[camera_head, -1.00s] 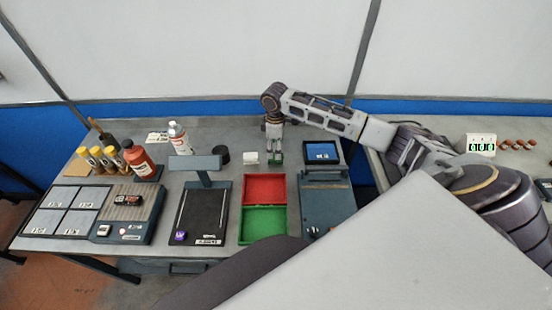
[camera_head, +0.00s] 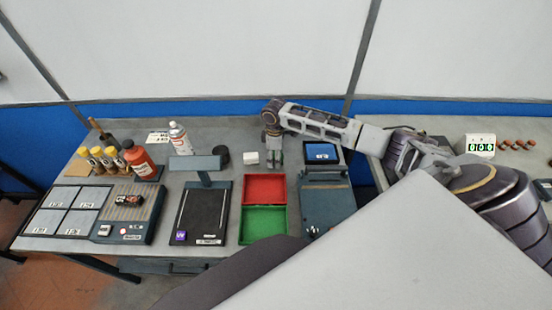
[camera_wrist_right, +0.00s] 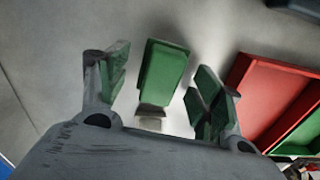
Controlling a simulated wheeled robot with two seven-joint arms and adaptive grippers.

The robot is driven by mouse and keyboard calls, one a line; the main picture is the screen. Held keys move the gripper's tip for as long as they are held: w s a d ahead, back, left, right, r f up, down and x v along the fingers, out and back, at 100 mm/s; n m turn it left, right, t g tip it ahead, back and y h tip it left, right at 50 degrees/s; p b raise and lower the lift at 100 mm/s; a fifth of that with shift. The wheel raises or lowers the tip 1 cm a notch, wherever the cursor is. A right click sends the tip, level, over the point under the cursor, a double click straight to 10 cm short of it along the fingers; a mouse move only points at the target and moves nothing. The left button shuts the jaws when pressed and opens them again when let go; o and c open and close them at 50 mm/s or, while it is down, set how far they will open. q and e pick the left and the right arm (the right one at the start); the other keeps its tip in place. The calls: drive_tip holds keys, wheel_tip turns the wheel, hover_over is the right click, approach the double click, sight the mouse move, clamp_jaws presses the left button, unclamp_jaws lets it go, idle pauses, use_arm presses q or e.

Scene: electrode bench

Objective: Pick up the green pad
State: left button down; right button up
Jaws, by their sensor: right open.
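The green pad (camera_wrist_right: 163,70) is a small upright green block, seen in the right wrist view between the fingers of my right gripper (camera_wrist_right: 162,85). The fingers are open, with green on their inner faces, and a gap shows on both sides of the pad. In the head view my right gripper (camera_head: 273,162) points down at the back of the bench, behind the red tray, and hides the pad. My left gripper is not in view.
A red tray (camera_head: 264,177) and a green tray (camera_head: 264,212) lie in front. A tablet (camera_head: 321,151) stands to the right, a dark round item (camera_head: 221,155) to the left.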

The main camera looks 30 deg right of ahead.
idle(0.3)
drive_tip(key=c, duration=1.1)
drive_tip(key=shift+r, duration=0.15)
drive_tip(key=shift+r, duration=4.9)
drive_tip(key=o, duration=0.4)
drive_tip(key=shift+c, duration=1.4)
drive_tip(key=shift+r, duration=0.1)
